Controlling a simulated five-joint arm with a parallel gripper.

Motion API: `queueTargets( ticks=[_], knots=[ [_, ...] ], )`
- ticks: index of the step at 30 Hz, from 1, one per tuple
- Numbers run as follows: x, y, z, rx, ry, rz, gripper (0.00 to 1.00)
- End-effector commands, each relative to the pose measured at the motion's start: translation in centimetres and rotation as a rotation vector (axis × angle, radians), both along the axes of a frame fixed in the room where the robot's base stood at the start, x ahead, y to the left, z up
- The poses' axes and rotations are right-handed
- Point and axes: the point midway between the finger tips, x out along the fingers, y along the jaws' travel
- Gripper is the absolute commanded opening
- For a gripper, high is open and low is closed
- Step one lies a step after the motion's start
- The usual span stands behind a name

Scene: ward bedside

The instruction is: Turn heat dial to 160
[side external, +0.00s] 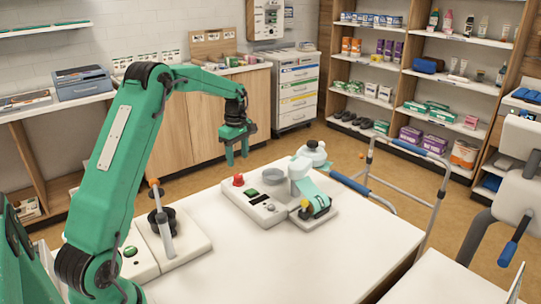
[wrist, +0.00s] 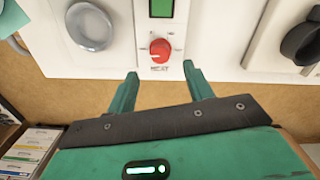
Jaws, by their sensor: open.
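The heat dial (wrist: 160,50) is a small red knob on a white panel, with "HEAT" printed below it in the wrist view. Small scale marks surround it, too small to read, and I cannot tell its setting. A green display (wrist: 161,8) sits above it. In the side external view the red dial (side external: 238,179) is on the white bedside unit (side external: 262,209). My gripper (wrist: 160,70) is open and empty, its two fingertips apart just short of the dial. In the side external view my gripper (side external: 238,160) points down above the dial, apart from it.
A sealer-like device with a teal strip (side external: 315,204) stands right of the unit, and a black dial base (side external: 162,220) stands left. The white table's front (side external: 310,260) is clear.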

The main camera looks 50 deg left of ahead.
Motion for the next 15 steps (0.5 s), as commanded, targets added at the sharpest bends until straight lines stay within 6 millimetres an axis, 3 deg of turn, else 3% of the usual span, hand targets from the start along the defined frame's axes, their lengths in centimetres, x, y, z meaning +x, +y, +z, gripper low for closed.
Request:
queueTargets(
  ticks=[8,15],
  knots=[
    [0.0,0.1,-0.3,-0.001,0.002,0.007,0.52],
    [0.0,0.1,-2.0,-0.002,0.004,0.005,0.52]
  ],
)
